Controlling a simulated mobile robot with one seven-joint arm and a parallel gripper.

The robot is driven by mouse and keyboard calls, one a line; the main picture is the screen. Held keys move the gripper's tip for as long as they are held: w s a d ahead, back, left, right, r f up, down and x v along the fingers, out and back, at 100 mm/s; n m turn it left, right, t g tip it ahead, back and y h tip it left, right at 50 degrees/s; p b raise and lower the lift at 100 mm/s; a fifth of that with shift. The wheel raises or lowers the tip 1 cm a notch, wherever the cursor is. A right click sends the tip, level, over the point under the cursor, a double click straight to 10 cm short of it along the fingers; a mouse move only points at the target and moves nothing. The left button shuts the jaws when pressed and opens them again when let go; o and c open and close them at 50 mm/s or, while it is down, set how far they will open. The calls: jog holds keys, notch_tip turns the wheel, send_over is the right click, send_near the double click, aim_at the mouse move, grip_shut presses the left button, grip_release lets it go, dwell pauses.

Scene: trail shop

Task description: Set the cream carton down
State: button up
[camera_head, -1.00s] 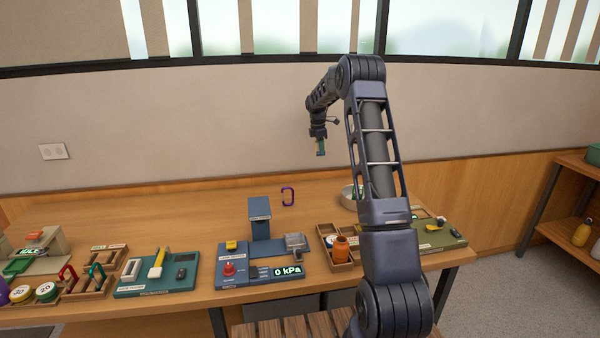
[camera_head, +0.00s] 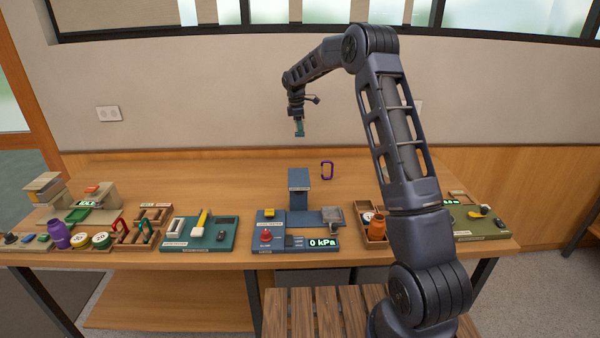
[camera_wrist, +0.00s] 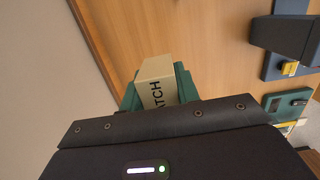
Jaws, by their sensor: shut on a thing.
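The cream carton (camera_wrist: 155,72) shows in the wrist view, with dark lettering ending in "ATCH" on one side. My gripper (camera_wrist: 158,92) is shut on it, with a green finger on each side. In the head view my gripper (camera_head: 299,129) hangs well above the back of the long wooden counter (camera_head: 240,170), near the wall. The carton cannot be made out clearly there.
A blue pressure station (camera_head: 300,215) reads 0 kPa. A teal board (camera_head: 200,234), a purple bottle (camera_head: 57,235) and an orange bottle (camera_head: 377,227) line the front. The counter's back left is bare.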

notch_tip(320, 180, down, 19)
jog(key=shift+f, duration=0.15)
dwell(0.5)
jog(key=o, duration=1)
jog(key=shift+f, duration=0.1)
